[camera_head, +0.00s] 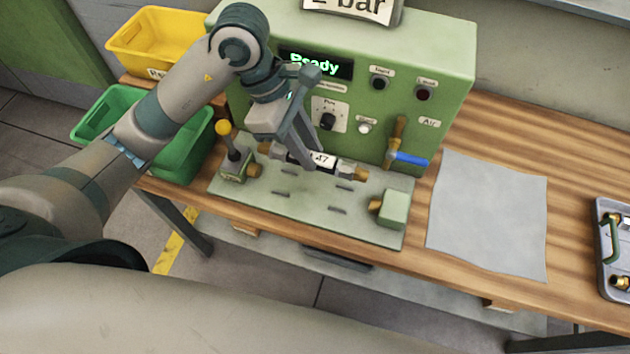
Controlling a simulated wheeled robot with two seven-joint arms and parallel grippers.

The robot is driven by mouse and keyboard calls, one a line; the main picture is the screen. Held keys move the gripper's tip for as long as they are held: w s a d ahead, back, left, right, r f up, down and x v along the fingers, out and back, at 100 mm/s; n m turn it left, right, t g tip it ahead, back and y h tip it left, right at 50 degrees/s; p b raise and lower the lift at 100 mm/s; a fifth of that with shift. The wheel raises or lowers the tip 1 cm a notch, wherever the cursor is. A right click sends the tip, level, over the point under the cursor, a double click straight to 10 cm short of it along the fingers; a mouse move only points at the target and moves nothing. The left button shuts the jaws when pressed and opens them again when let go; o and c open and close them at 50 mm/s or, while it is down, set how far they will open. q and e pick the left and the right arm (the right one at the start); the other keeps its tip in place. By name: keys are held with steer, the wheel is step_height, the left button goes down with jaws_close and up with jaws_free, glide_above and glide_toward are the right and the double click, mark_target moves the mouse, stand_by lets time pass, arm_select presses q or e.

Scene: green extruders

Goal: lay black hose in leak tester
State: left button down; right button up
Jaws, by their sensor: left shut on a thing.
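The black hose (298,157) has a white label reading 47 and metal-and-brass end fittings. My left gripper (306,160) is shut on it near its middle, partly hiding it. The hose appears above the plate (290,211) of the green leak tester (435,58), between its front panel and its end pieces. The gap beneath the hose is hard to judge. The tester's left clamp (236,171) has a yellow-knobbed lever standing up and a brass nozzle. Its right block (394,209) has a brass nozzle facing left. The display reads Ready. My right gripper is not in view.
A grey mat (487,215) lies bare on the wooden bench right of the tester. A grey tray (603,235) with fittings is at the far right. Yellow (124,42) and green (89,120) bins stand at the left. A blue-handled air valve (410,158) sticks out from the panel.

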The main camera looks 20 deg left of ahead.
arm_select(q)
steer(key=shift+s, duration=0.15)
steer(key=shift+f+p, duration=0.75)
steer(key=shift+f, duration=2.15)
steer(key=shift+f+p, duration=0.65)
steer(key=shift+f, duration=1.4)
steer(key=shift+f, duration=0.15)
steer(key=c, duration=1.5)
jaws_free()
